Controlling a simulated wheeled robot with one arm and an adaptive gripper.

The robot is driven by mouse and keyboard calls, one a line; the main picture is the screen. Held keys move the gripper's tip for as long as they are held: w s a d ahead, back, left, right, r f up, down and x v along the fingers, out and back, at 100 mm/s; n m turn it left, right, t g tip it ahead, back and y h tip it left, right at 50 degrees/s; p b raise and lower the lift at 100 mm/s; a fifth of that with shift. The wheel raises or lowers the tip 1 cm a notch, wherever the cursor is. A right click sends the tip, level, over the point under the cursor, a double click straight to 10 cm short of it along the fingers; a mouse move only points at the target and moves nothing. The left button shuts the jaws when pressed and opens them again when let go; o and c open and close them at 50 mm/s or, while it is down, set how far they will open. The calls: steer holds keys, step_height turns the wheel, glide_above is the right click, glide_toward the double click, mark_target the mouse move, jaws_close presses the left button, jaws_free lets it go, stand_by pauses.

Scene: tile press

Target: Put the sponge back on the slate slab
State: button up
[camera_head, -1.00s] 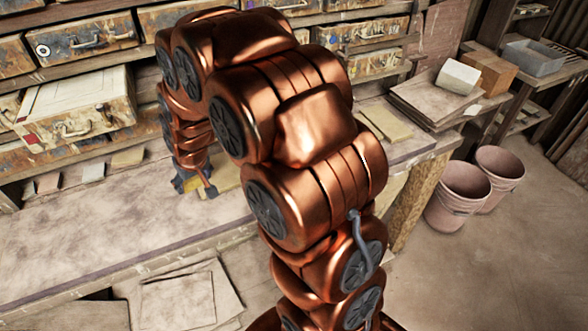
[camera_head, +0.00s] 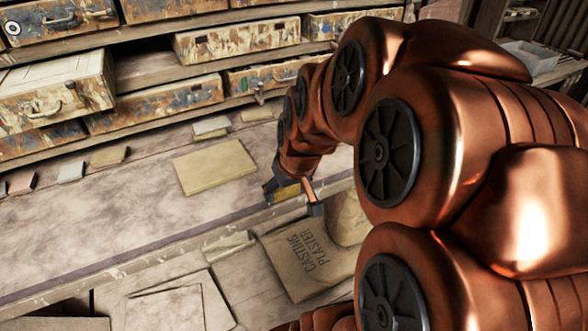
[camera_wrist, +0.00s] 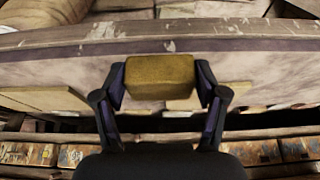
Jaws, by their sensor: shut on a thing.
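The sponge (camera_wrist: 160,76) is a yellow-brown block held between the two fingers of my gripper (camera_wrist: 160,88) in the wrist view. In the head view my gripper (camera_head: 293,192) is near the front edge of the workbench, with a little of the yellow sponge (camera_head: 288,191) showing between dark fingers. I cannot make out a slate slab for certain in either view now; my arm covers the right side of the head view.
A flat yellowish board (camera_head: 215,166) lies on the workbench (camera_head: 110,222), left of my gripper. Small tiles (camera_head: 108,155) line its back, below paint-stained drawers (camera_head: 155,103). A plaster sack (camera_head: 306,262) lies below the front edge. The bench's left middle is clear.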

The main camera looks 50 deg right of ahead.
steer(key=w+d+p, duration=0.1)
steer(key=w+d, duration=0.2)
steer(key=d, duration=0.1)
steer(key=w+d+f+p, duration=0.1)
steer(key=w+d, duration=0.2)
steer(key=d, duration=0.1)
steer(key=w+d+p, duration=0.2)
steer(key=w+d, duration=0.1)
steer(key=d, duration=0.2)
steer(key=shift+f, duration=0.25)
steer(key=shift+f+p, duration=0.9)
steer(key=shift+f, duration=0.85)
steer(key=shift+f, duration=0.2)
steer(key=o, duration=1.1)
steer(key=shift+r, duration=0.1)
